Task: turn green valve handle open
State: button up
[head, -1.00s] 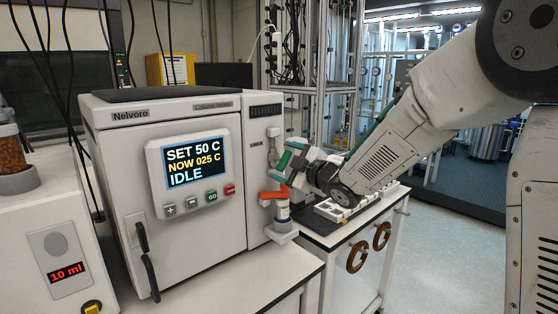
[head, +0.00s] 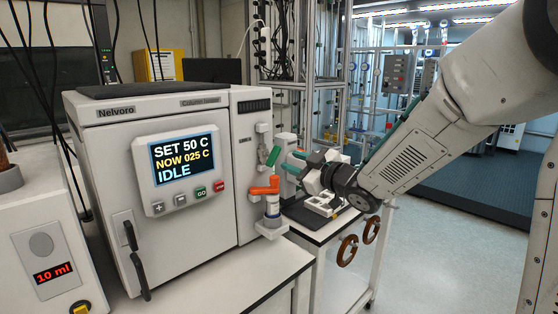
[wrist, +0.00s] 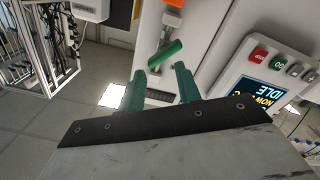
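The green valve handle (head: 273,156) is on the grey valve at the right side of the white Nelvoro oven, above an orange handle (head: 264,188). It stands tilted. In the wrist view the green handle (wrist: 165,53) lies slanted just beyond the fingertips. My gripper (head: 290,162) is to the right of the handle in the head view, with a small gap between them. In the wrist view its two green fingers (wrist: 158,82) are apart with nothing between them. The wrist view shows no contact with the handle.
The white oven (head: 165,240) has a display reading IDLE and a black door handle. A white-capped vial (head: 272,207) stands below the orange handle. A cart (head: 330,232) with two brown rings is at the right. Open floor lies farther right.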

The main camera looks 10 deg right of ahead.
aim_at(276, 158)
jog(key=w+a+m, duration=0.1)
jog(key=m, duration=0.3)
jog(key=w+a+m, duration=0.1)
jog(key=w+m, duration=0.1)
jog(key=m, duration=0.2)
jog(key=w+a+m, duration=0.2)
jog(key=m, duration=0.3)
jog(key=shift+w+f+y, duration=0.1)
jog(key=shift+f+y, duration=0.15)
jog(key=shift+y, duration=0.05)
grip_shut()
